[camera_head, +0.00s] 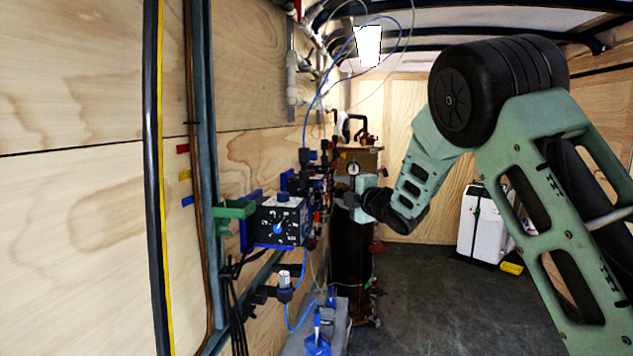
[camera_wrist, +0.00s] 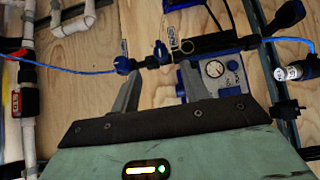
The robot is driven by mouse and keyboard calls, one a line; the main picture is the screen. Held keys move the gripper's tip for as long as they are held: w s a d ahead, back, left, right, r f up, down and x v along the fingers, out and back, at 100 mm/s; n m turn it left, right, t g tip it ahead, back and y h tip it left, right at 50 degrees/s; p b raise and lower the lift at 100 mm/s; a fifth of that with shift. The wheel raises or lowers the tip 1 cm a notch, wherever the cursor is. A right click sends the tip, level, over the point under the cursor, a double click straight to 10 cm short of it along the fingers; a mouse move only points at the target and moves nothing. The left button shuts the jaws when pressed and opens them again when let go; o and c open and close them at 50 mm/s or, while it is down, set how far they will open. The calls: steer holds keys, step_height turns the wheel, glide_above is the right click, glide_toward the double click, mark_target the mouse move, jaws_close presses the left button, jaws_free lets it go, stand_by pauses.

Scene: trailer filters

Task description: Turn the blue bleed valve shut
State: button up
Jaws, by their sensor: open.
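In the wrist view, my gripper (camera_wrist: 161,82) is open, with one grey finger at each side and a clear gap of plywood between them. A small blue valve handle (camera_wrist: 160,52) stands on a dark fitting just beyond the fingertips, between them in the picture. A round blue knob (camera_wrist: 123,65) sits on the same line, close to the left fingertip. I cannot tell which of the two is the bleed valve, or whether either is touched. In the head view, my gripper (camera_head: 345,200) is beside the wall fittings, and the blue parts there are too small to tell apart.
A blue tube (camera_wrist: 75,71) and white pipes (camera_wrist: 29,100) run to the left. A black control box (camera_head: 281,222) and a dark cylinder (camera_head: 352,265) stand near my gripper.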

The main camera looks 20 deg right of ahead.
mark_target(316, 183)
steer(key=p+x, duration=0.3)
steer(key=x, duration=0.8)
steer(key=shift+w+a, duration=0.15)
steer(key=shift+w, duration=0.25)
